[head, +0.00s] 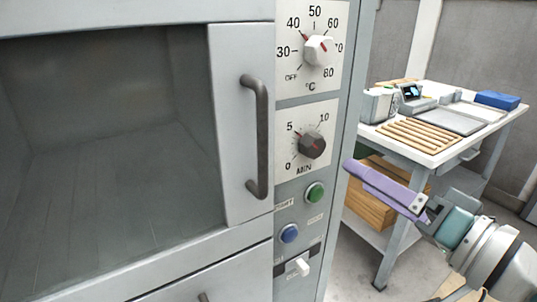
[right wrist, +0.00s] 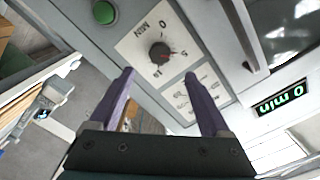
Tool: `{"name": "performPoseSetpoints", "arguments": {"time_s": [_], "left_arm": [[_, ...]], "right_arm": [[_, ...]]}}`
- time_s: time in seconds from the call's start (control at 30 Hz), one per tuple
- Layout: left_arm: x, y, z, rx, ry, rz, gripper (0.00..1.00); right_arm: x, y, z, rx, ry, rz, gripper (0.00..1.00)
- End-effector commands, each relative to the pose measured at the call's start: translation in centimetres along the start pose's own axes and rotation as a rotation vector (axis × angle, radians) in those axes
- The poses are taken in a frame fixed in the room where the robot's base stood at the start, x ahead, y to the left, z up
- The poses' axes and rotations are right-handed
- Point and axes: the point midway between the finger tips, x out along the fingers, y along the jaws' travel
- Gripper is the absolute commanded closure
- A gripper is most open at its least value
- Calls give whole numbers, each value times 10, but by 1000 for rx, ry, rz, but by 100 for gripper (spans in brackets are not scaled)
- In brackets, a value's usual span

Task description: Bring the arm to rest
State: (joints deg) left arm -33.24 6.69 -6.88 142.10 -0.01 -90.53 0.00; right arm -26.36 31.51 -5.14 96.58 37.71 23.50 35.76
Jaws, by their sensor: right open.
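My right gripper (head: 360,172) is at the right of the head view, beside the right edge of the grey cabinet's front. Its purple fingers point left toward the cabinet. In the right wrist view the gripper (right wrist: 160,76) is open, its two fingers apart with nothing between them. The dark timer dial (right wrist: 160,53) shows beyond the fingertips there, clear of them. My left gripper is in neither view.
The cabinet has a windowed door with a bar handle (head: 257,135), a white temperature knob (head: 319,50), a timer dial (head: 312,145), a green button (head: 315,192) and a blue button (head: 289,233). A workbench (head: 446,148) with wooden sticks and a blue box (head: 497,100) stands behind the gripper.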

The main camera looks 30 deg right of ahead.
Motion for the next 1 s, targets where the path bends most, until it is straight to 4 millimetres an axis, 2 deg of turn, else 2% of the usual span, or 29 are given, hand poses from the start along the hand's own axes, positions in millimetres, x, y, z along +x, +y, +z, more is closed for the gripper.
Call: {"name": "performPoseSetpoints", "arguments": {"time_s": [0.5, 0.57, 0.77, 0.9, 1.0], "left_arm": [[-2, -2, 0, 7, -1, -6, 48], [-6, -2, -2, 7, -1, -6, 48], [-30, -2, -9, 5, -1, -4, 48], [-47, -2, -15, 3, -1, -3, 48], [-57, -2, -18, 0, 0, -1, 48]], "right_arm": [[0, -3, 4, -8, -20, 5, 19], [1, -10, 12, -25, -63, 16, 19], [-12, -51, 69, -208, -379, 92, 19], [-40, -74, 96, -405, -637, 165, 19], [-65, -83, 100, -533, -799, 227, 19]]}}
